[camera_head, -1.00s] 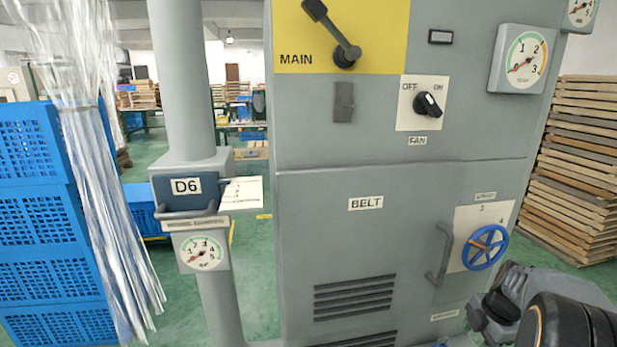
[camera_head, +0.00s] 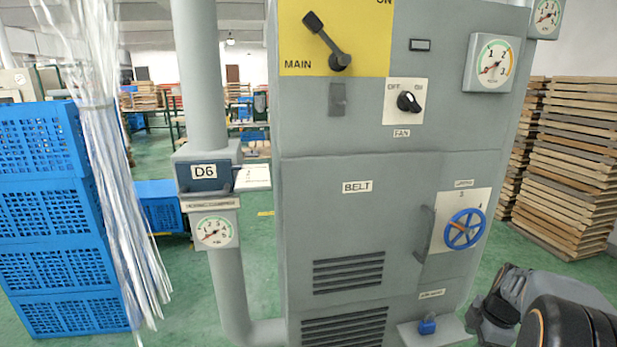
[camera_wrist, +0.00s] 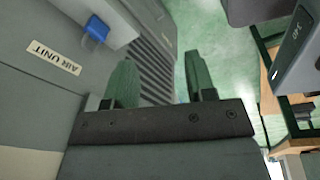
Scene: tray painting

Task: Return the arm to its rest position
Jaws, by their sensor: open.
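My gripper shows in the wrist view (camera_wrist: 160,82), its two green fingers apart with nothing between them. Beyond the fingers are the grey cabinet's side with vent slots and the green floor. My folded arm (camera_head: 510,310) shows at the lower right of the head view, in front of the cabinet's right side; the gripper's fingers cannot be made out there. The grey cabinet (camera_head: 400,200) fills the middle, with the main lever (camera_head: 328,42), the fan knob (camera_head: 409,101) and the blue handwheel (camera_head: 465,229).
A small ledge with a blue part (camera_head: 427,327) juts out at the cabinet's lower right; the blue part also shows in the wrist view (camera_wrist: 97,29). Blue crates (camera_head: 55,230) and hanging plastic strips (camera_head: 110,170) stand left. Stacked wooden trays (camera_head: 570,160) stand right. Green floor lies between.

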